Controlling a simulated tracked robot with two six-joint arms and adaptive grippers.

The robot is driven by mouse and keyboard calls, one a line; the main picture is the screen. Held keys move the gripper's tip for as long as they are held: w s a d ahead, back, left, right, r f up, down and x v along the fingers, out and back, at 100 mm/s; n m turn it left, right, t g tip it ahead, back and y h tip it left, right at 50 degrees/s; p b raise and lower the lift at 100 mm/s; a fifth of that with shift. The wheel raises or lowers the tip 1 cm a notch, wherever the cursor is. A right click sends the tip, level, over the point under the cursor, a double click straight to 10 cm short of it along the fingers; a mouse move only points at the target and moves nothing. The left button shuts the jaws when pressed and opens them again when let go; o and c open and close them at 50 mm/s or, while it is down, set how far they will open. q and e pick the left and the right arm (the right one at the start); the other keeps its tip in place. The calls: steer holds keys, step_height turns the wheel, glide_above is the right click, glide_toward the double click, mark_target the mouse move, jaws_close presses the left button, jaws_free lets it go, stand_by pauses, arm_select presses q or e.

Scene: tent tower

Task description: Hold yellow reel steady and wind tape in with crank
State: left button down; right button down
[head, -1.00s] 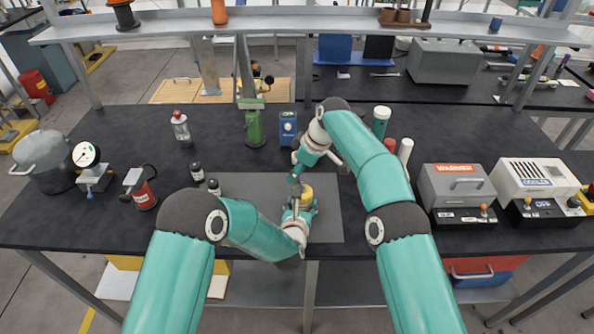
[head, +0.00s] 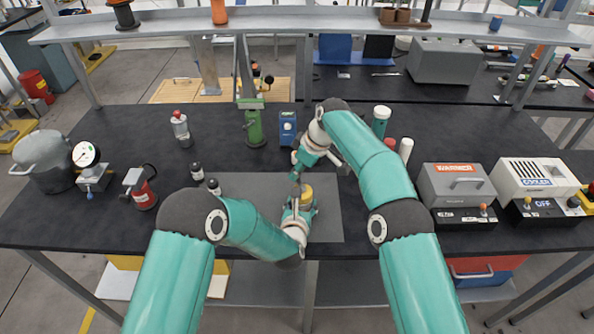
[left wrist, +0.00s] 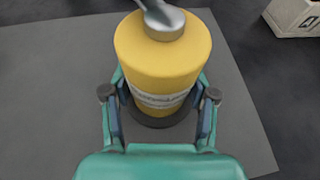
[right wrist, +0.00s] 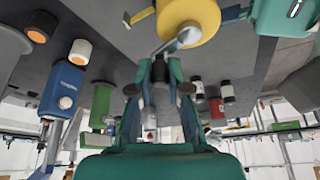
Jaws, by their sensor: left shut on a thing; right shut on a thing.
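The yellow reel (head: 306,191) stands upright on a grey mat (head: 328,226); it fills the middle of the left wrist view (left wrist: 150,60). A pale label band runs round its lower part, above a dark base. My left gripper (left wrist: 158,97) is shut around the reel's lower sides. A grey metal crank (left wrist: 162,25) sits on top of the reel and also shows in the right wrist view (right wrist: 178,40).
The warmer (head: 457,190) is at the right. The mat's left part is clear.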

steer(key=s+d+m+h, duration=0.1)
steer(key=d+m+h, duration=0.1)
steer(key=m, duration=0.8)
steer(key=s+d+m+t+h, duration=0.1)
steer(key=m+h, duration=0.4)
steer(key=m, duration=0.6)
steer(key=shift+s+d, duration=0.7)
steer(key=shift+d, duration=0.3)
steer(key=shift+r+m, duration=0.1)
steer(key=shift+m, duration=0.2)
steer(key=c, duration=1.1)
jaws_free()
steer(key=shift+s, duration=0.1)
